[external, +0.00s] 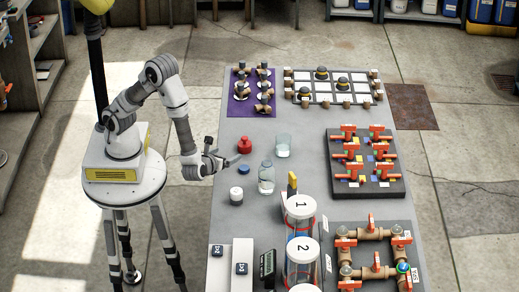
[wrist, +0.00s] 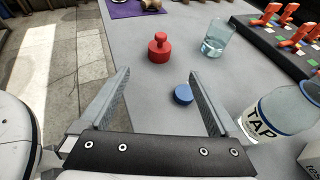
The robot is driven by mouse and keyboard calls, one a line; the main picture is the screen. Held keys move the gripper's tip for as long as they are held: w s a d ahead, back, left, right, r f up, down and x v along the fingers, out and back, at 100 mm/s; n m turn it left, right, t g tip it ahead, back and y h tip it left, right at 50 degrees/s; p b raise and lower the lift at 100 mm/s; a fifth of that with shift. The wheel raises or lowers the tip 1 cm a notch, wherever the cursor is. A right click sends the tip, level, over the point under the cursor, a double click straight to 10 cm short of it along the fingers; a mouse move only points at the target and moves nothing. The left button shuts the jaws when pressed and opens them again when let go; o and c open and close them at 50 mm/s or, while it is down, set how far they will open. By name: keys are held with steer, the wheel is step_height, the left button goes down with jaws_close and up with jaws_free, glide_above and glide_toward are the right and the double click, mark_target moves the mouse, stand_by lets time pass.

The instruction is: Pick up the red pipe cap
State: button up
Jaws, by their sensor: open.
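The red pipe cap (external: 244,145) stands upright on the grey table near its left edge, a wide red base with a smaller knob on top. It also shows in the wrist view (wrist: 160,48), ahead of my gripper and apart from it. My gripper (external: 237,160) is just in front of the cap, at the table's left edge. In the wrist view my gripper (wrist: 160,92) is open, with nothing between its fingers. A small blue cap (wrist: 183,94) lies on the table near the right finger; it shows in the external view (external: 243,169) too.
A clear glass (external: 283,146) stands right of the red cap. A bottle labelled TAP (wrist: 275,112) stands close to the right finger. A white-lidded jar (external: 236,195) is nearer the front. A purple mat (external: 239,106) with fittings lies behind. A dark valve board (external: 395,187) is at right.

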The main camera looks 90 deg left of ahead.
mark_target(244, 144)
steer(key=b+x, duration=0.1)
steer(key=x, duration=1.6)
steer(key=shift+f, duration=0.1)
steer(key=shift+c, duration=0.4)
steer(key=c, duration=1.3)
steer(key=shift+c, duration=0.2)
